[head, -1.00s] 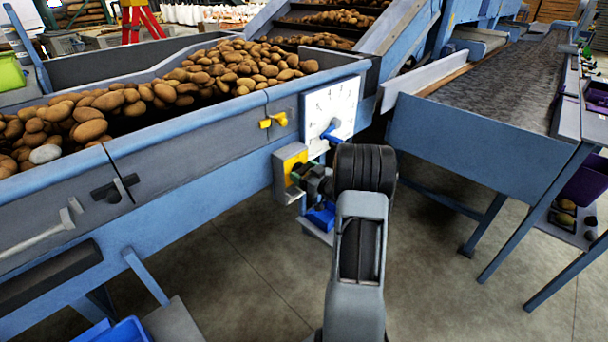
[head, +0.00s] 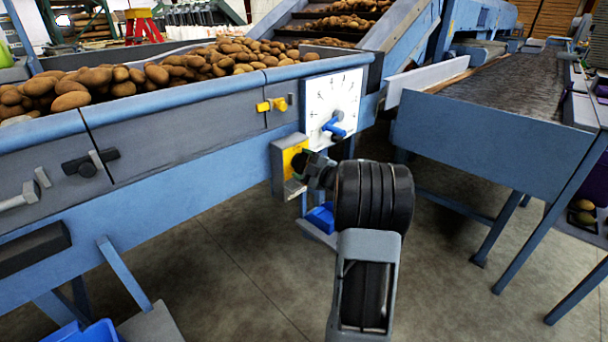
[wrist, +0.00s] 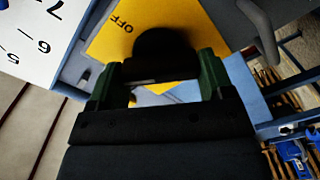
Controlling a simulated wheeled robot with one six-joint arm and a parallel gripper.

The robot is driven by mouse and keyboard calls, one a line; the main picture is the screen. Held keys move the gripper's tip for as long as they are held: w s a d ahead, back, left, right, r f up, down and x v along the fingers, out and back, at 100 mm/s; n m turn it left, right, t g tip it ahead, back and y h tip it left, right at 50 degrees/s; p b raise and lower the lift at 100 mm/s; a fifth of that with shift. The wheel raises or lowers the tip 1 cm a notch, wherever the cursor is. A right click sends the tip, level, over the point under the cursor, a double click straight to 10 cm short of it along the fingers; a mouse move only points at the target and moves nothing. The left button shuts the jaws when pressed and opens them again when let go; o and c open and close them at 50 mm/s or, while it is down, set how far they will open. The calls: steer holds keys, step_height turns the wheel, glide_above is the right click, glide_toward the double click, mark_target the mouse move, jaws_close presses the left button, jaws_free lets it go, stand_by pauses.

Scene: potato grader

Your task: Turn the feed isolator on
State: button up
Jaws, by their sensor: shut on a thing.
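The feed isolator is a grey box with a yellow face (head: 293,152), mounted on the side of the blue potato hopper. In the wrist view its yellow plate (wrist: 112,38) carries the word OFF, seen tilted at the upper left. A dark rounded knob (wrist: 163,47) stands on the plate between the green fingers of my gripper (wrist: 157,80). My gripper is shut on this knob. In the head view my gripper (head: 308,172) meets the isolator's front, and my dark wrist hides part of it. Which way the knob points cannot be told.
A white dial panel (head: 331,105) with a blue pointer knob (head: 333,126) sits just above the isolator. A yellow handle (head: 271,105) is to its upper left. A blue object (head: 321,218) is below. Open floor lies in front; a conveyor (head: 480,135) stands at right.

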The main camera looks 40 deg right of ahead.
steer(key=n+b, duration=0.1)
steer(key=b, duration=0.1)
steer(key=n+b, duration=0.1)
steer(key=n, duration=0.1)
steer(key=shift+f+n+b, duration=0.3)
steer(key=shift+f+b, duration=0.05)
steer(key=shift+r+n+b, duration=0.1)
steer(key=shift+n+b, duration=1.45)
steer(key=shift+n, duration=0.05)
steer(key=o, duration=0.9)
steer(key=shift+r, duration=0.1)
steer(key=shift+s, duration=0.1)
steer(key=s+p, duration=0.1)
steer(key=s, duration=0.3)
steer(key=s+d+p, duration=0.1)
steer(key=s, duration=0.4)
steer(key=s+d+p, duration=0.1)
steer(key=s, duration=0.3)
steer(key=shift+s+d, duration=0.15)
steer(key=shift+s, duration=0.1)
